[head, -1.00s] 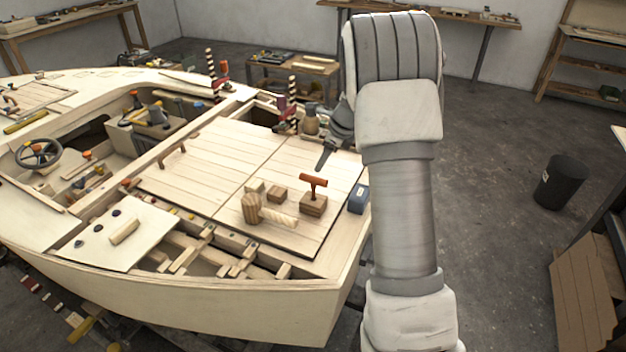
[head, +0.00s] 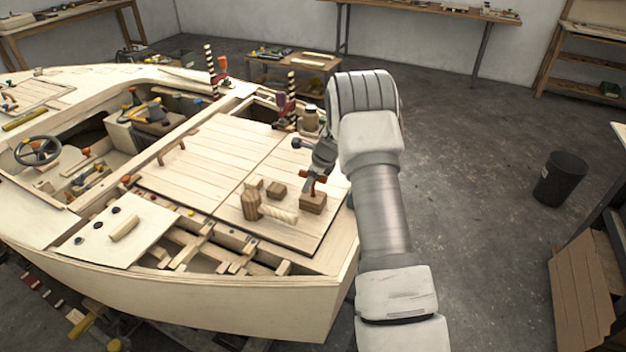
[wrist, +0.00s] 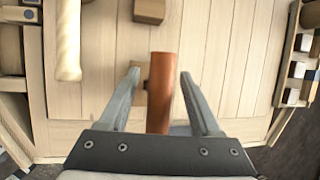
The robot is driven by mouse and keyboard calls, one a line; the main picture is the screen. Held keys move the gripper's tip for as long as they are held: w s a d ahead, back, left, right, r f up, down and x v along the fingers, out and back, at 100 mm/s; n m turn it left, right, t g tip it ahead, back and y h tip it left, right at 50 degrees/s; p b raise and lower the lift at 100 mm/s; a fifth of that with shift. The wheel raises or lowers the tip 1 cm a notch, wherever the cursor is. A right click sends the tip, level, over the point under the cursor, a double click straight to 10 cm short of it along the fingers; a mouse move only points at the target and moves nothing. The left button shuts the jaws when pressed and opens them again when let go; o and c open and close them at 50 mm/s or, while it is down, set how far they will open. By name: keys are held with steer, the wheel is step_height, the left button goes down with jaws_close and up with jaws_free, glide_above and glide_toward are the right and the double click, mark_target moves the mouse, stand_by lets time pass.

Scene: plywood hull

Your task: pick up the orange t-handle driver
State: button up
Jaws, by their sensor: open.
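The orange t-handle driver (head: 320,178) stands upright at a wooden block (head: 313,203) on the boat's plank deck (head: 215,160). In the wrist view its orange handle (wrist: 160,95) runs lengthwise between the two grey fingers of my gripper (wrist: 159,74), with a gap on each side. My gripper (head: 312,184) is open and down at the driver in the head view, partly covering it. The block (wrist: 139,103) shows partly beneath the handle in the wrist view. The driver's lower end is hidden there.
Small wooden blocks (head: 276,189) and a pale turned wooden piece (head: 280,214) lie left of the driver. A jar (head: 310,118) and clamps (head: 285,108) stand behind at the hull edge. Open framing (head: 215,250) lies in front.

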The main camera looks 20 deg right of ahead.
steer(key=shift+w+f, duration=0.2)
steer(key=shift+f, duration=0.2)
jaws_close()
